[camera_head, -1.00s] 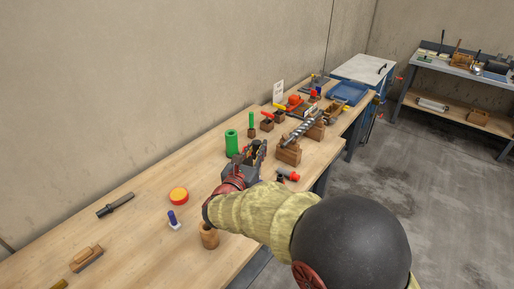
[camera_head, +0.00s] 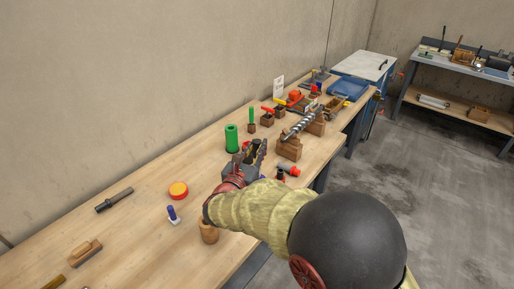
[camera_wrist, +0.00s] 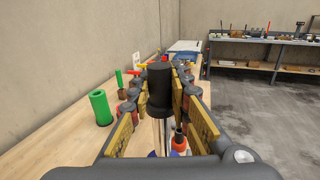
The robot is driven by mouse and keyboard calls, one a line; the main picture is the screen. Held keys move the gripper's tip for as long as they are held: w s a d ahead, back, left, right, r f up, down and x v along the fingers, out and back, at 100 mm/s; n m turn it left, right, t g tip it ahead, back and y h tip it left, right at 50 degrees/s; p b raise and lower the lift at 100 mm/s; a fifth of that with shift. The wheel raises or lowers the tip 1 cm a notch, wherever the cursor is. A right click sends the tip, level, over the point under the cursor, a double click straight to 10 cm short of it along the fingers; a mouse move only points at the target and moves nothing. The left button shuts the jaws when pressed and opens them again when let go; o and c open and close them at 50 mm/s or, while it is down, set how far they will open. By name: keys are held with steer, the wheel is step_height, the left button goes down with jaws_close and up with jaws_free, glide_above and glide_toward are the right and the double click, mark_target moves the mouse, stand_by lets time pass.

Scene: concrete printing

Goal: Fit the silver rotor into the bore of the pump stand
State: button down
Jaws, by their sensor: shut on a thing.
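A silver spiral rod (camera_head: 299,126), which looks like the rotor, lies across two wooden blocks (camera_head: 288,150) on the bench. My gripper (camera_head: 259,148) is in front and to the left of the blocks. In the wrist view my gripper (camera_wrist: 160,95) is shut on a black cylinder (camera_wrist: 160,78), which stands upright between the yellow pads. The cylinder hides much of the bench ahead. I cannot make out the pump stand or its bore for certain.
A green cylinder (camera_head: 232,138) stands left of my gripper. An orange and black tool (camera_head: 288,169) lies to its right, near the bench edge. A red-yellow disc (camera_head: 178,190), a blue-white piece (camera_head: 173,214) and a wooden pot (camera_head: 208,232) are nearer. The left bench surface is mostly clear.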

steer(key=shift+f+b, duration=3.15)
steer(key=shift+f, duration=1.55)
steer(key=shift+a+m+g+h+p, duration=0.1)
steer(key=shift+m+g+h+p, duration=0.3)
steer(key=shift+m+h, duration=0.3)
steer(key=m+g+h, duration=0.1)
steer(key=h, duration=0.1)
steer(key=m+g+h+p, duration=0.1)
steer(key=h, duration=0.1)
steer(key=shift+w+f+m+g, duration=0.1)
steer(key=shift+m+g, duration=0.2)
steer(key=shift+m, duration=0.1)
steer(key=shift+m+g+h, duration=0.5)
steer(key=shift+h, duration=0.2)
steer(key=shift+f, duration=0.1)
steer(key=shift+f+m+g+h+p, duration=0.1)
steer(key=shift+m+g+h+p, duration=0.3)
steer(key=shift+m+g+h, duration=1.1)
steer(key=shift+m+g+h+p, duration=0.5)
steer(key=shift+m+g, duration=0.6)
steer(key=shift+g, duration=0.9)
